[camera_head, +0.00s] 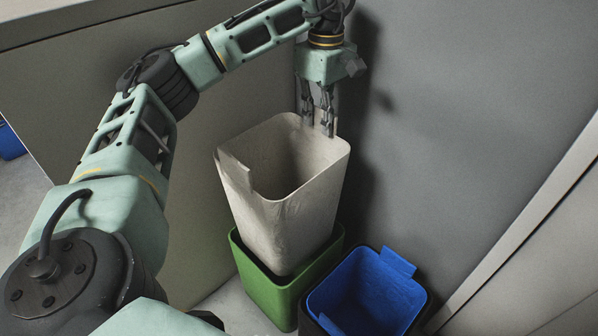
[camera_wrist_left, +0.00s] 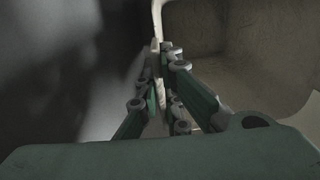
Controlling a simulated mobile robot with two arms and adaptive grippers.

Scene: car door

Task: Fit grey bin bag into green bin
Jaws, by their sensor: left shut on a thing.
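The grey bin bag (camera_head: 275,220) stands upright and open in the head view, tapering downward like a liner. Its lower end is inside the green bin (camera_head: 262,290), and most of it rises above the green rim. My left gripper (camera_head: 318,132) is over the bag's far rim, shut on that edge. In the left wrist view the left gripper (camera_wrist_left: 165,50) pinches the pale rim, with the bag's inner wall (camera_wrist_left: 240,30) to the right. The bag's bottom inside the bin is hidden. My right gripper is not in view.
A blue bin (camera_head: 368,292) stands close to the right of the green bin. A grey wall (camera_head: 460,130) is right behind the bins, and a panel (camera_head: 80,80) runs along the left. Another blue object (camera_head: 10,142) shows at the far left edge.

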